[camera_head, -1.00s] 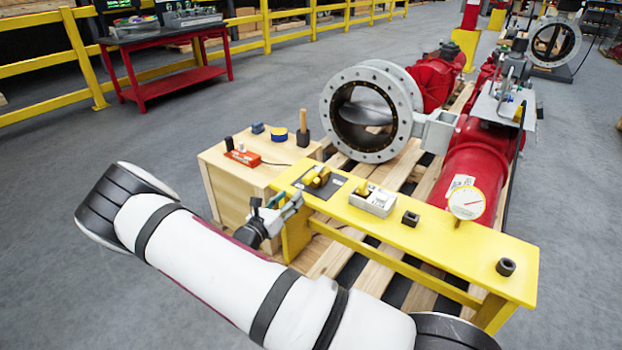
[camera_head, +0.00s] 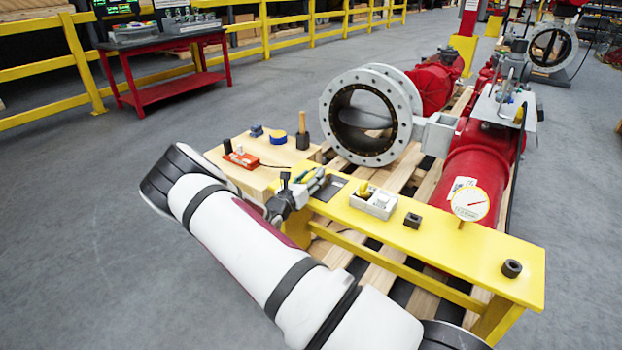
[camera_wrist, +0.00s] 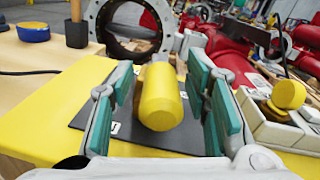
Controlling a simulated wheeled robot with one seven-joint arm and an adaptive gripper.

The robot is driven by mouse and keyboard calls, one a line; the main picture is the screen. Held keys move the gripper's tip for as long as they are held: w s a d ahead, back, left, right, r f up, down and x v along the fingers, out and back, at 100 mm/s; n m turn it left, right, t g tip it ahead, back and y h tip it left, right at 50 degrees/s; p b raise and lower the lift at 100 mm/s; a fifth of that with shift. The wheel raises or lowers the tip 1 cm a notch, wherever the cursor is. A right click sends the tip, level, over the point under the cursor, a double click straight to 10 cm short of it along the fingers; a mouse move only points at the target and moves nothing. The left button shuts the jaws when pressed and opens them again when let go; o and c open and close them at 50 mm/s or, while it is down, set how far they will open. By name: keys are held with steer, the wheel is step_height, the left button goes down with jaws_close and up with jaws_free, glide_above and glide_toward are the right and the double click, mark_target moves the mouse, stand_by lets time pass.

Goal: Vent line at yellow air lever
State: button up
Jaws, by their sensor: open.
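The yellow air lever (camera_wrist: 160,98) stands on a dark plate (camera_wrist: 97,117) with white labels at the left end of the yellow bench (camera_head: 440,246). In the wrist view its rounded yellow handle lies between the two teal finger pads of my gripper (camera_wrist: 166,100). The pads are apart, with a visible gap on each side of the handle. In the head view my gripper (camera_head: 314,184) is over the plate and hides most of the lever. A grey valve flange (camera_head: 368,116) stands behind the bench.
A white box with a yellow knob (camera_head: 374,200) sits close to the right of the plate. A black socket block (camera_head: 413,220) and a gauge (camera_head: 470,204) are farther right. A wooden box (camera_head: 258,176) with an orange device (camera_head: 241,158) and a mallet (camera_head: 303,132) stands left.

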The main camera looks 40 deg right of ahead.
jaws_close()
